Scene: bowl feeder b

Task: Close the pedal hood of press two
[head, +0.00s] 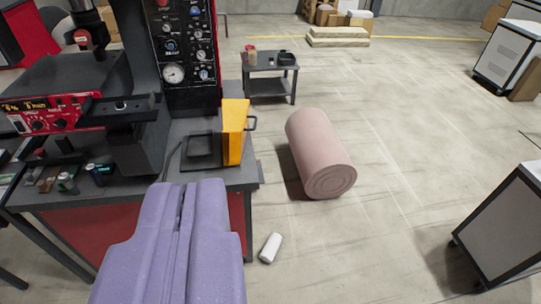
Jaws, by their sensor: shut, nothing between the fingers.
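A yellow hood (235,131) with a black handle on its right side stands upright at the right end of the dark workbench (245,174). A flat black pedal unit (200,152) lies just left of it, and the hood appears swung up and open beside it. My gripper (183,190), purple, reaches up from the bottom, its two fingers together with nothing between them. In the picture its tips are below and left of the hood, apart from it. The hood's hinge cannot be made out.
A black press column with gauges (185,55) rises behind the pedal. A red control box (42,115) is at left. A pink roll (319,153) and white cylinder (270,248) lie on the floor. A small table (270,69) stands behind. Floor at right centre is clear.

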